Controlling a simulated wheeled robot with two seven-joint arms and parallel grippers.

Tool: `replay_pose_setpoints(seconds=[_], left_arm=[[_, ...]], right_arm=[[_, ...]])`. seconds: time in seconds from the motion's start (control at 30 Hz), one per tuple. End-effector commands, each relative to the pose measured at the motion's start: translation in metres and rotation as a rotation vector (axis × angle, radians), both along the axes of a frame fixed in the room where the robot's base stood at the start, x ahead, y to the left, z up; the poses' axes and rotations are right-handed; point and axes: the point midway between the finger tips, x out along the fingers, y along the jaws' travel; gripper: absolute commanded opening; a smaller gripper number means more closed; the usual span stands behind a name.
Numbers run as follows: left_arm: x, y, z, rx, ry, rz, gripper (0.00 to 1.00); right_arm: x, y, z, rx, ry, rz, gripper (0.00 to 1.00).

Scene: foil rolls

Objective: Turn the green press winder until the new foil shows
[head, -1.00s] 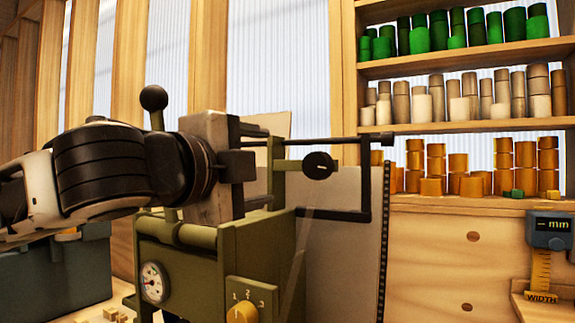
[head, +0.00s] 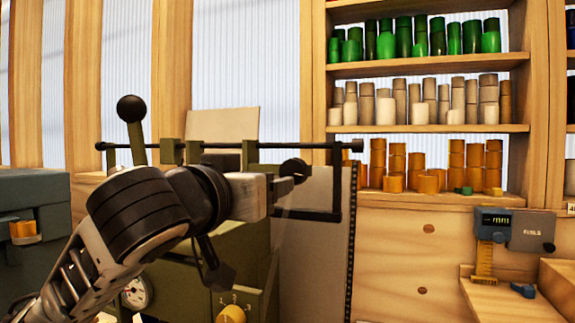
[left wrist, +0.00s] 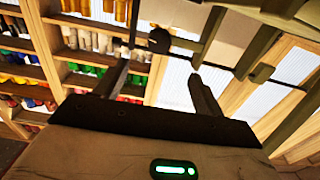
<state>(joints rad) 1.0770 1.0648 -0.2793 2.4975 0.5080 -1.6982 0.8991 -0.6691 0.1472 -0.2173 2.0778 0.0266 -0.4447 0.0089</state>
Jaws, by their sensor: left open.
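The olive-green press (head: 180,270) stands at left centre, partly hidden by my left arm. A thin dark rod runs across its top. At the rod's right end hangs a black cranked winder (head: 336,185), whose lower bar runs back left toward my gripper. A round black knob (head: 295,168) sits beside the gripper; it also shows ahead of the fingers in the left wrist view (left wrist: 159,40). My left gripper (head: 287,187) is open, close to knob and bar; I cannot tell whether it touches them. Its fingers (left wrist: 160,68) look empty. My right gripper is out of view.
A ball-topped lever (head: 132,109) rises from the press, with a gauge (head: 136,293) and yellow dial (head: 231,314) lower down. Shelves of green, grey and orange rolls (head: 420,110) stand behind. A width gauge (head: 492,224) is at right. A grey-blue case (head: 35,245) is at left.

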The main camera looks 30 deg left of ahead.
Motion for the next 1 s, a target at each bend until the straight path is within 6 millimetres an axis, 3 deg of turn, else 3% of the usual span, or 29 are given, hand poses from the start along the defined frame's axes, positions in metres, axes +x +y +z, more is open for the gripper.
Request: replay_pose_setpoints(seconds=[0.03, 0.13, 0.23, 0.33, 0.6, 0.8, 1.0], left_arm=[[0.005, 0.002, 0.006, 0.004, 0.009, 0.002, 0.7], [0.013, 0.003, 0.005, 0.011, 0.011, -0.001, 0.7], [0.037, 0.01, 0.006, 0.007, 0.012, 0.001, 0.7], [0.059, 0.014, 0.002, 0.004, 0.005, -0.001, 0.7], [0.112, 0.027, 0.002, 0.005, 0.003, -0.002, 0.7], [0.134, 0.032, 0.002, 0.007, 0.002, -0.002, 0.7], [0.141, 0.034, 0.0, 0.008, 0.0, -0.003, 0.7]], right_arm=[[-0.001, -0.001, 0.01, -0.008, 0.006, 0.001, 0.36], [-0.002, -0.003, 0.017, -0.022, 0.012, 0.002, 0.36], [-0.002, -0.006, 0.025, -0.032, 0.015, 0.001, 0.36], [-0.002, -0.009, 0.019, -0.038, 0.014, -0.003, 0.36], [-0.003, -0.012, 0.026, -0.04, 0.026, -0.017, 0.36], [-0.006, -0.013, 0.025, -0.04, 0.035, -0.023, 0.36], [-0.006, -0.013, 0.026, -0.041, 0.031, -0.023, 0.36]])
